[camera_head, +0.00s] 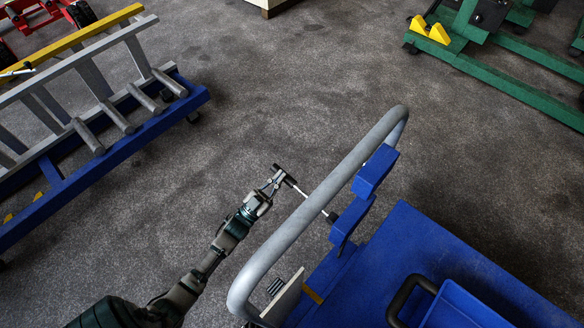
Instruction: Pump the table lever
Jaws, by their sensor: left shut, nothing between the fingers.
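The blue table (420,245) fills the lower right, with a thick grey tubular handle (300,218) along its left side. A thin pale lever rod (302,191) sticks out under this handle, to the left of the blue blocks. Its dark outer end is up against my left gripper (277,178). My left gripper is shut with nothing held between its fingers; its tips are beside or touching the lever end, and I cannot tell which. The lever's inner end is partly hidden by the handle. My right gripper is out of view.
Blue blocks (375,171) sit by the table handle. A blue bin (462,308) rests on the table. A blue and grey rack (110,135) stands at left, green equipment (510,65) at upper right. Grey floor (270,80) between them is clear.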

